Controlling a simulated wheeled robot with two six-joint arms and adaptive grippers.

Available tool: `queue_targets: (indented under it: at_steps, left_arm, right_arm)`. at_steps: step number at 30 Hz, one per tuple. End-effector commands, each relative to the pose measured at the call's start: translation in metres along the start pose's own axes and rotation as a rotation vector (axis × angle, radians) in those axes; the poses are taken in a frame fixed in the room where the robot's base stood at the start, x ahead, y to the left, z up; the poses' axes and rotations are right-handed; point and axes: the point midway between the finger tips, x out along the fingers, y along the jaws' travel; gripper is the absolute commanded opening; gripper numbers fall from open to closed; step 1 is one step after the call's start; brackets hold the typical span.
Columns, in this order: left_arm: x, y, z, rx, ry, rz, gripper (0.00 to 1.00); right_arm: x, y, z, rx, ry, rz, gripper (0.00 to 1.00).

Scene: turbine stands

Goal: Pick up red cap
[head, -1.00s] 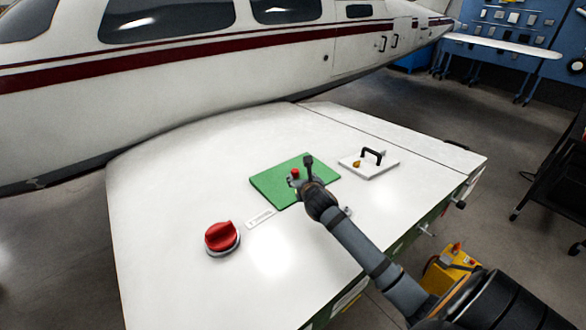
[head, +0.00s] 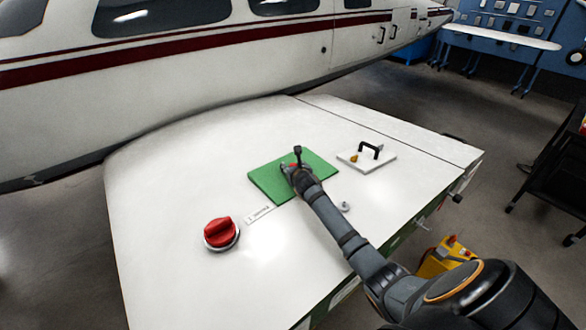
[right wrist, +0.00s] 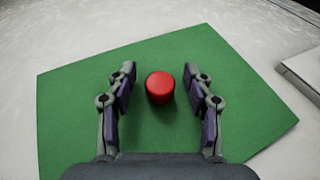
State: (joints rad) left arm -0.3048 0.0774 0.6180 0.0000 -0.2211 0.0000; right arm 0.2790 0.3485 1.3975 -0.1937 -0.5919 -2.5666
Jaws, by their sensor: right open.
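The small red cap (right wrist: 160,87) lies on the green mat (right wrist: 70,110) in the right wrist view, between the two fingers and a little ahead of them. My right gripper (right wrist: 162,95) is open, with a gap on each side of the cap. In the head view my right gripper (head: 296,168) is over the green mat (head: 268,182), and the cap is mostly hidden by it. My left gripper is in neither view.
A large red knob (head: 220,232) sits on the white wing surface (head: 165,215) at the left. A white plate with a black handle (head: 368,156) lies to the right of the mat. The aircraft body (head: 230,60) stands behind.

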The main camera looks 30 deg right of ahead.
Motion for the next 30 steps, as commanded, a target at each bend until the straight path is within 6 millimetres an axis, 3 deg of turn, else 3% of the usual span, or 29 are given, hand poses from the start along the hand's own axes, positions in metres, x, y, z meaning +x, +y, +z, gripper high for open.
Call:
queue_targets:
  at_steps: [2, 12, 23, 28, 30]
  left_arm:
    - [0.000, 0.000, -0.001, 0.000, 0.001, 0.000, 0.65]
    - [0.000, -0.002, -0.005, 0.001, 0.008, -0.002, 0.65]
    - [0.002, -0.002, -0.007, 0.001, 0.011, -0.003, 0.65]
    - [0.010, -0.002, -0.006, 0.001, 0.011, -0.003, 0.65]
    - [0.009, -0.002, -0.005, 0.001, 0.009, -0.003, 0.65]
  right_arm:
    - [0.000, 0.000, 0.000, 0.000, 0.000, 0.000, 0.52]
    - [0.000, 0.000, 0.000, 0.000, 0.001, 0.000, 0.09]
    - [-0.002, 0.000, 0.003, 0.000, 0.000, -0.001, 0.08]
    - [-0.010, 0.000, 0.025, 0.000, -0.006, 0.000, 0.08]
    - [-0.027, -0.002, 0.036, -0.003, -0.004, 0.000, 0.08]
